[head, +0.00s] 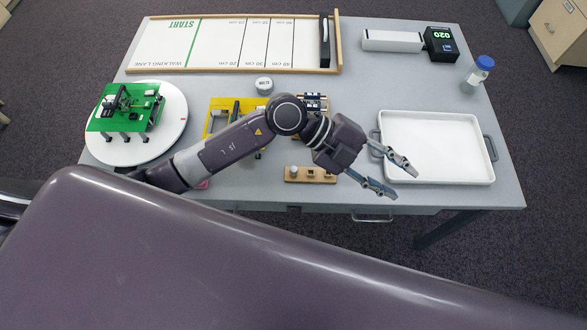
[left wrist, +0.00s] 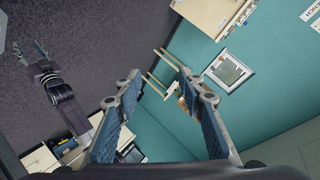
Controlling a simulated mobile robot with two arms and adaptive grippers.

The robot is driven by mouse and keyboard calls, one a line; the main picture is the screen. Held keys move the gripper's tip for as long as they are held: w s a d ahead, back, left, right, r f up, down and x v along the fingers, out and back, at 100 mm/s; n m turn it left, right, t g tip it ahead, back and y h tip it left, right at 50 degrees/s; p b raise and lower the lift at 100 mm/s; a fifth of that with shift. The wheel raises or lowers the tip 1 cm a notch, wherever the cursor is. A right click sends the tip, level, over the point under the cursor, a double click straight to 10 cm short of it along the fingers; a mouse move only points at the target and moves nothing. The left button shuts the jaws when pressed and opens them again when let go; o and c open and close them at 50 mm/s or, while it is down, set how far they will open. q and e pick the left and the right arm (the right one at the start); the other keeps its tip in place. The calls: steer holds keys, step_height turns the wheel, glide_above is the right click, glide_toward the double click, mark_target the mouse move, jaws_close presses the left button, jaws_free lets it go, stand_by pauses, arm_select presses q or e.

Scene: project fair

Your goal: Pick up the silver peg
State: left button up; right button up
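My left gripper (head: 405,184) is open and empty, held above the table between a small wooden block (head: 318,178) and the white tray. In the left wrist view its two fingers (left wrist: 160,74) are spread with nothing between them. The wooden block stands near the table's front edge, left of the gripper, with a small pale knob (head: 293,169) on its left end and dark spots. I cannot make out a silver peg for certain. My right gripper (left wrist: 29,49) shows small at the left of the left wrist view, its fingers apart. It is not in the head view.
The white tray (head: 436,180) with grey handles is at the right. A round white turntable (head: 170,125) bears a green board (head: 128,106). A yellow tray (head: 217,108) lies partly behind my arm. A walking-lane board (head: 215,45) is at the back. A blue-capped bottle (head: 479,71) stands at the right.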

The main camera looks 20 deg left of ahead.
arm_select(q)
steer(key=w+a+f+y, duration=0.2)
steer(key=a+f+y, duration=0.5)
steer(key=a+f, duration=0.25)
steer(key=n+y, duration=0.2)
steer(key=y, duration=0.3)
glide_above(293, 169)
steer(key=shift+s+f, duration=0.4)
steer(key=shift+f, duration=0.4)
steer(key=shift+a+f+y, duration=0.2)
steer(key=shift+f+y, duration=0.1)
steer(key=shift+f, duration=0.05)
steer(key=shift+d+f+p, duration=0.1)
steer(key=shift+f+p, duration=0.3)
steer(key=shift+f, duration=0.5)
steer(key=f, duration=0.2)
steer(key=f+p, duration=0.1)
steer(key=f, duration=0.1)
steer(key=shift+w+d+p, duration=0.15)
steer(key=shift+w+p, duration=0.15)
steer(key=shift+w, duration=0.1)
steer(key=shift+f, duration=0.55)
steer(key=c, duration=0.9)
